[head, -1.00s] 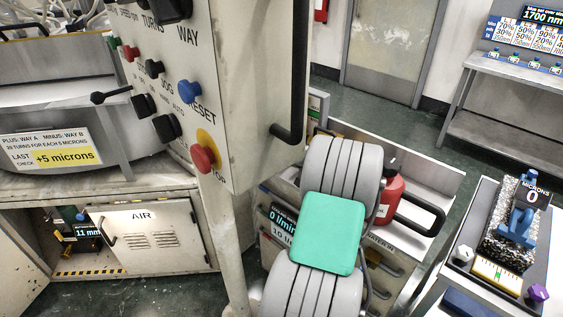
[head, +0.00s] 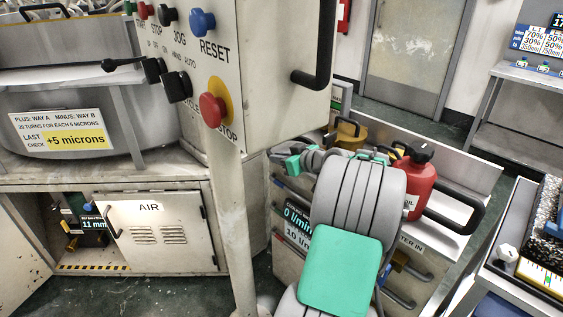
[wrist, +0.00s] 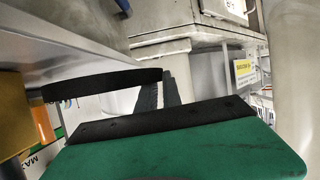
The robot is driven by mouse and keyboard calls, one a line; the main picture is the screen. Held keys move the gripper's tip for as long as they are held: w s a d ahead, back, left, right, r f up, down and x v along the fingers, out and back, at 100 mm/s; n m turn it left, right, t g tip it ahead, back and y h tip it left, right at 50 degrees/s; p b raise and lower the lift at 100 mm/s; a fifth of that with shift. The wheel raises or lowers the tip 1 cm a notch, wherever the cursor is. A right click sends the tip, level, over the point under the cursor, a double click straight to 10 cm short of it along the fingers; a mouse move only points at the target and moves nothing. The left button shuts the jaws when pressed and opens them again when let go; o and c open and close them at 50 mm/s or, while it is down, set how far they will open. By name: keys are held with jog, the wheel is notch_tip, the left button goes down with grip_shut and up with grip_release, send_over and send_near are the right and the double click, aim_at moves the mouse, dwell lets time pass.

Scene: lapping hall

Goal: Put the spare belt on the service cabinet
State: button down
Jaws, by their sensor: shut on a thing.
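My gripper (head: 287,158) is partly hidden by my own grey arm in the head view, above the left edge of a drawer unit (head: 480,235) that looks like the service cabinet. The unit has a pale top, drawers and a lit flow display. In the wrist view, my gripper's green body and black edge fill the bottom. A black band (wrist: 100,85) crosses just beyond it and may be the spare belt. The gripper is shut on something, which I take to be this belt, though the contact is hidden.
A red can (head: 418,182) and a brass-coloured item (head: 348,130) stand on the unit's top. The control box (head: 255,75) with its black handle hangs close to my arm at upper left. A bench with instruments (head: 505,285) stands at right.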

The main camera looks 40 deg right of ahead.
jog(key=shift+f, duration=0.7)
jog(key=c, duration=1.5)
grip_release()
jog(key=shift+s+d+r, duration=0.1)
jog(key=shift+s+r, duration=0.1)
jog(key=shift+r, duration=0.05)
jog(key=p+v, duration=0.1)
jog(key=v, duration=1)
jog(key=shift+s+r, duration=0.1)
jog(key=shift+s, duration=0.15)
